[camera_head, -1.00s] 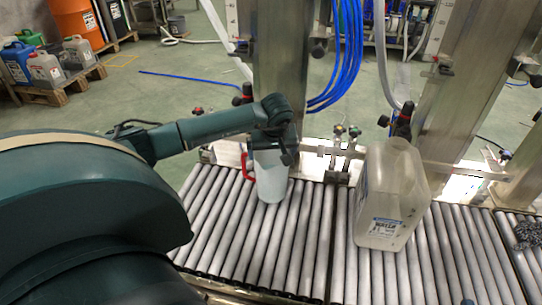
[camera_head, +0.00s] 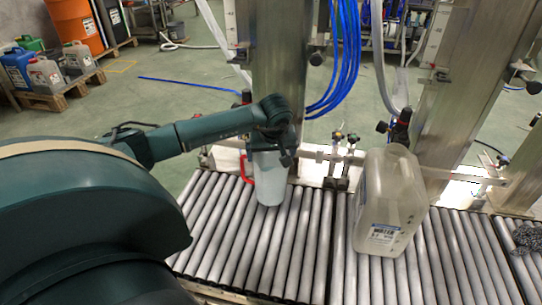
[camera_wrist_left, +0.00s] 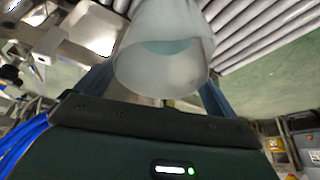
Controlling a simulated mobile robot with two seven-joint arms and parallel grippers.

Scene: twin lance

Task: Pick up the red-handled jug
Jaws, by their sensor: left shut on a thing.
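The red-handled jug (camera_head: 268,180) is a whitish, translucent jug over the roller conveyor in the head view. Its red handle (camera_head: 246,168) shows on its left side. My left gripper (camera_head: 272,142) reaches it from above and is shut on it near its top. In the left wrist view the jug (camera_wrist_left: 165,60) sits between the two fingers, with a bluish liquid level visible inside. Whether the jug's base touches the rollers is hard to tell. My right gripper is not in view.
A large translucent canister (camera_head: 388,205) with a label stands on the rollers (camera_head: 235,235) to the right. A metal post (camera_head: 277,60) and blue hoses (camera_head: 348,55) rise behind the jug. Small valves (camera_head: 343,147) sit on the rail beside it. Rollers in front are clear.

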